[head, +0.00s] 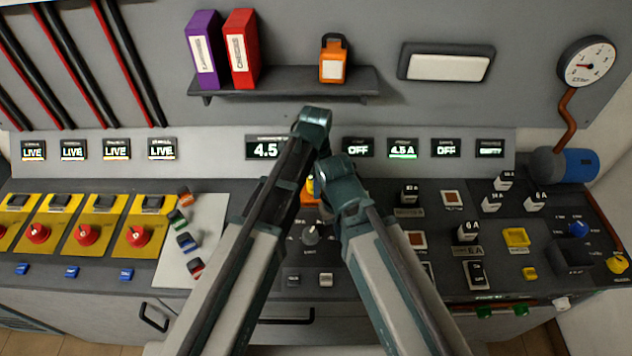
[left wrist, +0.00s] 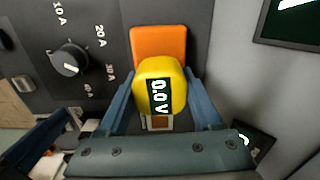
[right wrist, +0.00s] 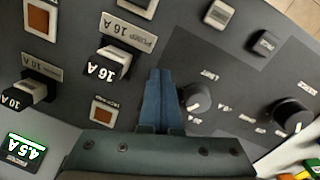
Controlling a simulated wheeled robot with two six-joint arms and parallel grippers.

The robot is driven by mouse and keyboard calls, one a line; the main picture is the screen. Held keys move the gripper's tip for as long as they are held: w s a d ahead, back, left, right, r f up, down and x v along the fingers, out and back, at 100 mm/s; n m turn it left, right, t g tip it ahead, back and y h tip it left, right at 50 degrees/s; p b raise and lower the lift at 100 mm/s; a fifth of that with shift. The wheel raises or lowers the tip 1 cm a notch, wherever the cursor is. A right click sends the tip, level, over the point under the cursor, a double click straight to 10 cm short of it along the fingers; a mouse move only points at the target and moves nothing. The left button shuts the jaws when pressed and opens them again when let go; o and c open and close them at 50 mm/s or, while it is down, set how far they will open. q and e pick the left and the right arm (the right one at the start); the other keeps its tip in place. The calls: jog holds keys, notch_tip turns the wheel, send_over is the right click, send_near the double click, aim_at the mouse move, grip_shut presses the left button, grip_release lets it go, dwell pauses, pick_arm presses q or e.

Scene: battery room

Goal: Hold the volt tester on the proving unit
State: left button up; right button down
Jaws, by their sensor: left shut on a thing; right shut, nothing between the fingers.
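The volt tester is yellow with a display reading 0.0 V (left wrist: 174,82) in the left wrist view. My left gripper (left wrist: 160,98) is shut around its sides. An orange block (left wrist: 158,42), which looks like the proving unit, lies just beyond the tester's far end. The tester overlaps its edge in the picture; I cannot tell whether they touch. In the head view my arms mostly hide both; only a bit of orange (head: 307,200) shows between them. My right gripper (right wrist: 161,78) is shut and empty above the panel, beside a black knob (right wrist: 196,97).
The desk panel carries rotary knobs (head: 312,234), labelled breakers (head: 467,230) and yellow isolators with red handles (head: 136,235). Loose coloured pieces (head: 187,242) lie on a pale mat to the left. A shelf (head: 285,84) with binders (head: 241,50) is above.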

pick_arm(q)
jog(key=shift+f+b, duration=0.35)
pick_arm(e)
jog(key=shift+f, duration=0.4)
dwell(0.8)
pick_arm(q)
jog(key=shift+r, duration=0.1)
pick_arm(e)
jog(key=shift+r, duration=0.15)
